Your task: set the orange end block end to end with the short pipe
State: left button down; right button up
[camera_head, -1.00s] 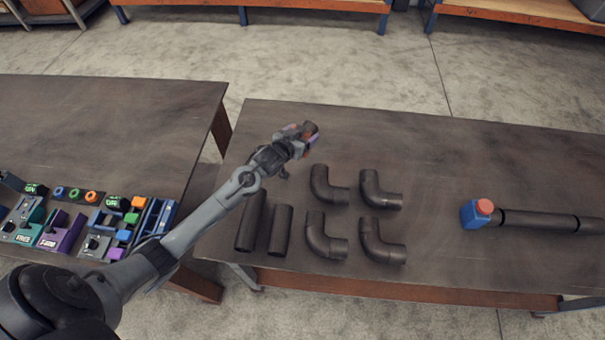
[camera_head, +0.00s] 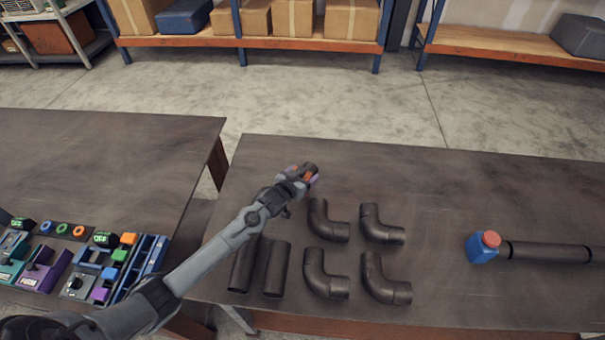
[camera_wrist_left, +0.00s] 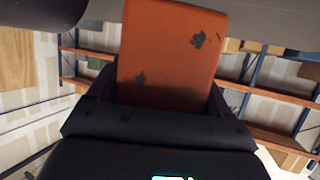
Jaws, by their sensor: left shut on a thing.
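My left gripper (camera_head: 305,174) is above the back left part of the right table, shut on the orange end block. In the left wrist view the orange end block (camera_wrist_left: 170,55) shows as a chipped orange face between the dark jaws; in the head view only small orange bits show. Two straight dark pipes lie side by side nearer the front; the right one looks like the short pipe (camera_head: 277,270), apart from the block. The longer pipe (camera_head: 243,266) is partly covered by my left arm. My right gripper is not in view.
Several dark elbow pipes (camera_head: 382,280) lie right of the straight pipes. Farther right, a blue block with a red top (camera_head: 482,247) sits at the end of a long dark pipe (camera_head: 548,252). A left table (camera_head: 110,140) holds coloured fixtures. Table space is clear between elbows and blue block.

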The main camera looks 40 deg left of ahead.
pick_arm(q)
jog(key=shift+w+f, duration=0.1)
jog(key=shift+f, duration=1.35)
jog(key=shift+f, duration=0.2)
grip_release()
jog(key=shift+f, duration=0.2)
jog(key=shift+r, duration=0.1)
jog(key=shift+s+r, duration=0.25)
jog(key=shift+s, duration=0.25)
jog(key=v, duration=0.4)
jog(key=shift+s, duration=0.3)
jog(key=shift+p+v, duration=0.3)
jog(key=shift+v, duration=0.7)
jog(key=c, duration=0.3)
